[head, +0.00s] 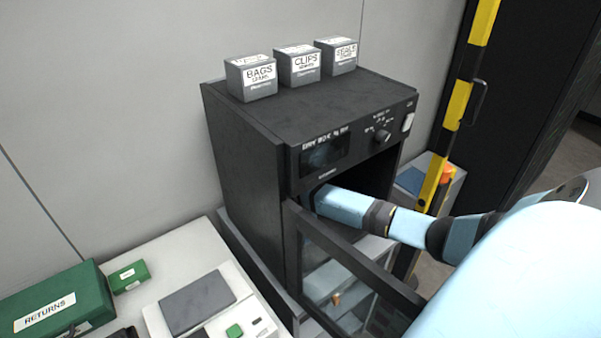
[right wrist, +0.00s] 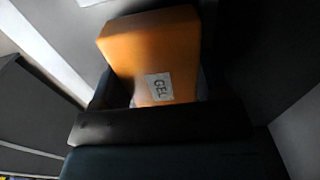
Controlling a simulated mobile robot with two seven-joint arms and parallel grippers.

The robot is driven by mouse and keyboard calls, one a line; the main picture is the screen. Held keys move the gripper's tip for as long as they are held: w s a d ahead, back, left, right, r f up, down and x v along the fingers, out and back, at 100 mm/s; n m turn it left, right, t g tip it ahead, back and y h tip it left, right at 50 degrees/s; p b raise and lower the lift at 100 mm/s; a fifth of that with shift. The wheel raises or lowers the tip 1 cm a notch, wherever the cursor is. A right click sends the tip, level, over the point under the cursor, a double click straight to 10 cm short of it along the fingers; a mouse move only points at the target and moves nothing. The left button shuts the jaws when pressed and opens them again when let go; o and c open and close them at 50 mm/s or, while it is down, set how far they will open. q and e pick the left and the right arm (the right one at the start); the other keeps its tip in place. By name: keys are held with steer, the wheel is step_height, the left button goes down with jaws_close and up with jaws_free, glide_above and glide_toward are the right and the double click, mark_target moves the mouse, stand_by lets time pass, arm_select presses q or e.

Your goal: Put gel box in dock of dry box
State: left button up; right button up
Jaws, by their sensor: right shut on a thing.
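The dry box (head: 245,165) is a dark cabinet in the head view, with its framed glass door (head: 345,255) swung open. My right arm reaches in through the front opening, so its gripper is hidden there. In the right wrist view the orange gel box (right wrist: 165,50), with a white GEL label, sits tilted between the dark fingers of my right gripper (right wrist: 155,80), which is shut on it. The surroundings there are dim grey and black walls. I cannot make out the dock or whether the gel box touches it. My left gripper is not in view.
Boxes labelled BAGS (head: 251,78), CLIPS (head: 298,65) and a third one (head: 336,56) stand on top of the cabinet. A green RETURNS box (head: 55,300) and a scale-like device (head: 197,302) are on the left bench. A yellow-black post (head: 457,105) stands at right.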

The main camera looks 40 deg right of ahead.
steer(key=o, duration=1)
steer(key=shift+s, duration=0.1)
steer(key=shift+c, duration=0.2)
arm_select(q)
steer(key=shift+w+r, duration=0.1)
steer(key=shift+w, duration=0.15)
arm_select(e)
steer(key=shift+o, duration=0.2)
steer(key=shift+f, duration=0.1)
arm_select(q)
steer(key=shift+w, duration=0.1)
arm_select(e)
steer(key=shift+r+b, duration=0.3)
steer(key=shift+r, duration=0.2)
step_height(320, 180, up, 8)
steer(key=shift+f+b, duration=0.25)
steer(key=shift+b, duration=0.1)
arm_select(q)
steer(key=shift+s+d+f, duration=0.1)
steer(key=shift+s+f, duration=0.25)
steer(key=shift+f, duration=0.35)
arm_select(e)
steer(key=shift+r, duration=0.15)
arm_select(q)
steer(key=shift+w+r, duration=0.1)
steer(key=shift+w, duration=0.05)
